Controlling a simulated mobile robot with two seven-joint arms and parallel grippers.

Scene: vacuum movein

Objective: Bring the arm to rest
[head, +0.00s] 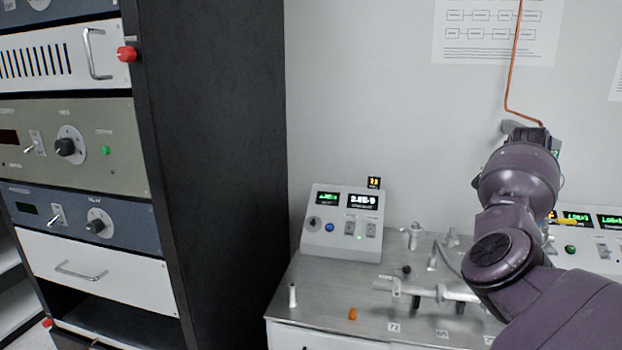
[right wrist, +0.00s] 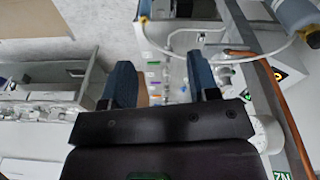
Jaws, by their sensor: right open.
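My purple right arm (head: 500,258) comes in from the lower right of the head view and reaches up over the bench. Its right gripper (right wrist: 160,72) is open in the right wrist view, with two blue fingers apart and nothing seen held between them. In the head view the wrist end is raised in front of the wall, and its fingers are not clear there. My left gripper is in neither view.
A dark instrument rack (head: 216,150) stands at the left. A metal bench (head: 325,290) carries a control box (head: 343,224), pipe fittings (head: 440,292) and a small orange piece (head: 352,314). A copper line (head: 511,70) runs down the wall beside my wrist.

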